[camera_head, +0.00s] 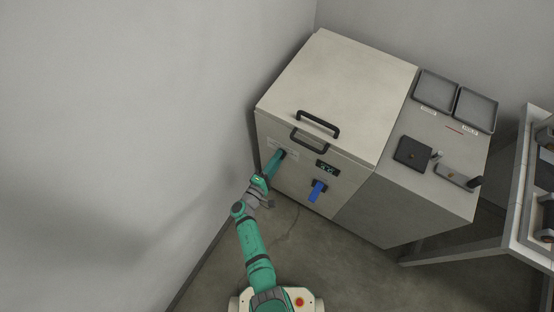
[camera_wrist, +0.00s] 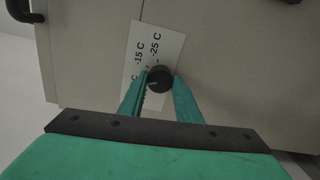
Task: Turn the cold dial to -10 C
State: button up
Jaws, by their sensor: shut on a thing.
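The cold dial is a small black round knob (camera_wrist: 159,79) on the front of a beige cabinet (camera_head: 335,92). My gripper (camera_wrist: 160,85) is shut on it, one teal finger on each side. In the wrist view a white label plate (camera_wrist: 146,40) behind the knob reads -15 C and -25 C; a further mark is cut off by my finger. A pale pointer line shows on the knob, but its exact setting is hard to tell. In the head view my gripper (camera_head: 277,158) reaches the cabinet front at its left side, and the knob is mostly hidden there.
A small dark display (camera_head: 327,169) and a blue handle (camera_head: 317,191) are right of my gripper. Black handles (camera_head: 318,124) sit above. A grey side unit (camera_head: 425,180) holds trays. A wall stands close on the left; the floor in front is clear.

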jog(key=shift+a, duration=0.1)
jog(key=o, duration=1.1)
jog(key=shift+c, duration=0.2)
jog(key=shift+s, duration=0.1)
jog(key=v, duration=1)
jog(key=shift+s+a, duration=0.15)
jog(key=shift+s, duration=0.1)
